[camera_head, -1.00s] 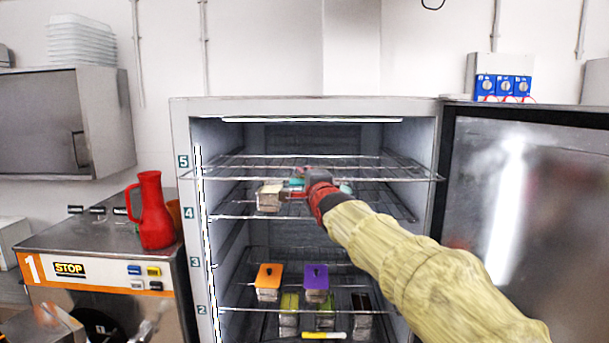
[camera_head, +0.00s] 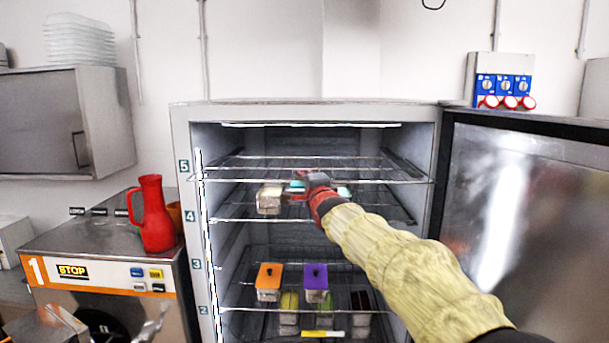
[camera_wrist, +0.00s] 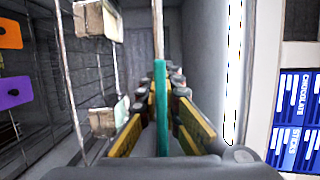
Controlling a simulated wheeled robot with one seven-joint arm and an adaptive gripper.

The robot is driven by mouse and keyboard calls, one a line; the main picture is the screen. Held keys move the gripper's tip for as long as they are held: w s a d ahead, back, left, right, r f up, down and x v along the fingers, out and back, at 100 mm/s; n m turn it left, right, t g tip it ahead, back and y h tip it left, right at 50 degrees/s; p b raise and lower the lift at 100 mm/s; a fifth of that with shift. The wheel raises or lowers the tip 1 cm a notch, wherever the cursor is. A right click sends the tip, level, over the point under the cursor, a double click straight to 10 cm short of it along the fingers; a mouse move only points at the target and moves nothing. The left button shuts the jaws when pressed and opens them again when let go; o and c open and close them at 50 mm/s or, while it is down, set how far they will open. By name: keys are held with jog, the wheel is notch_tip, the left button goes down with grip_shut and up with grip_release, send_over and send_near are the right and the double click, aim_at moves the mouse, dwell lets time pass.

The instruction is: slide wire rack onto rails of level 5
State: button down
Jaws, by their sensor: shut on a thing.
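The wire rack (camera_head: 385,181) lies roughly level in the upper part of the open freezer cabinet, by the level 5 label (camera_head: 184,166). Its front bar spans nearly the full width of the opening. My gripper (camera_head: 312,181) is at the middle of this front bar and shut on it. In the wrist view, the rack is nearly edge-on, and a teal strip (camera_wrist: 162,105) stands between the fingers of my gripper (camera_wrist: 163,115). The level 5 rails are too thin to tell from the rack wires, so I cannot tell whether the rack's sides rest on them.
A lower shelf by the level 4 label (camera_head: 190,215) holds a cream-lidded tub (camera_head: 269,199) and other tubs. Orange (camera_head: 269,275) and purple-lidded (camera_head: 316,276) tubs stand lower down. The freezer door (camera_head: 525,215) stands open at right. A red jug (camera_head: 153,215) stands at left.

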jog(key=shift+w+r, duration=0.2)
dwell(0.3)
jog(key=p, duration=0.6)
send_near(306, 161)
jog(key=shift+s+a+f, duration=0.1)
jog(key=shift+s+a, duration=0.35)
jog(key=shift+a, duration=0.35)
jog(key=shift+s+a, duration=0.5)
jog(key=shift+a, duration=0.25)
jog(key=shift+w, duration=0.1)
jog(key=shift+w+d+f+p, duration=0.1)
jog(key=shift+w+p, duration=2.75)
jog(key=shift+p, duration=0.15)
jog(key=shift+w, duration=0.2)
jog(key=shift+w+d+f, duration=0.1)
jog(key=shift+w+d, duration=0.05)
jog(key=shift+w, duration=2.65)
jog(key=shift+f, duration=0.2)
